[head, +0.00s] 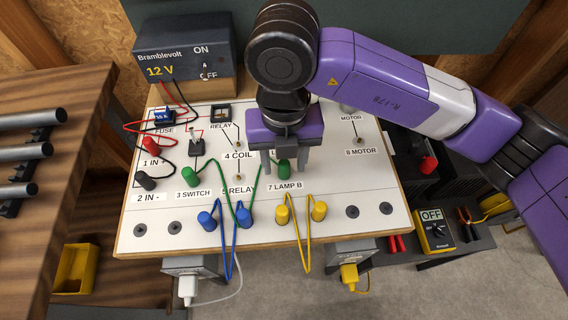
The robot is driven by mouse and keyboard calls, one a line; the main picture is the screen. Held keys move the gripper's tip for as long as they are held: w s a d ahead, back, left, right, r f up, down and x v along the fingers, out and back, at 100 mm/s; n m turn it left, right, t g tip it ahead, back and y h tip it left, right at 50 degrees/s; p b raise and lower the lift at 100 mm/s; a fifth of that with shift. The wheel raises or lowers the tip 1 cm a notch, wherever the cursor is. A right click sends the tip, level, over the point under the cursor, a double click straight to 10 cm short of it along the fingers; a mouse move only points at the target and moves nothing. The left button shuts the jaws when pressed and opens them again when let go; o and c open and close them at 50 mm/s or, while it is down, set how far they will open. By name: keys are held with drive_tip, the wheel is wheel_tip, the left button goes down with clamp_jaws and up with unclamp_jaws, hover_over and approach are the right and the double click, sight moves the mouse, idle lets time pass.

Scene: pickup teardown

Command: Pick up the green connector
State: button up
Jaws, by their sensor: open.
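A green connector (284,168) stands upright on the white panel beside the "7 LAMP B" label. A green cable runs from it in a drooping loop to a second green connector (189,177) above the "3 SWITCH" label. My gripper (283,160) points down over the connector by "7 LAMP B". Its jaws are open, and that connector shows between the two fingers. Whether a finger touches it I cannot tell. The gripper hides part of the panel and its labels behind it.
Blue connectors (207,221) and yellow connectors (283,214) with looping cables stand along the panel's front (330,232). A "12 V" power supply (183,62) stands at the back left.

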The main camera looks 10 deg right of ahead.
sight(284, 162)
drive_tip(key=shift+f, duration=0.8)
drive_tip(key=shift+c, duration=0.5)
clamp_jaws()
wheel_tip(284, 162, up, 20)
drive_tip(key=shift+r, duration=0.15)
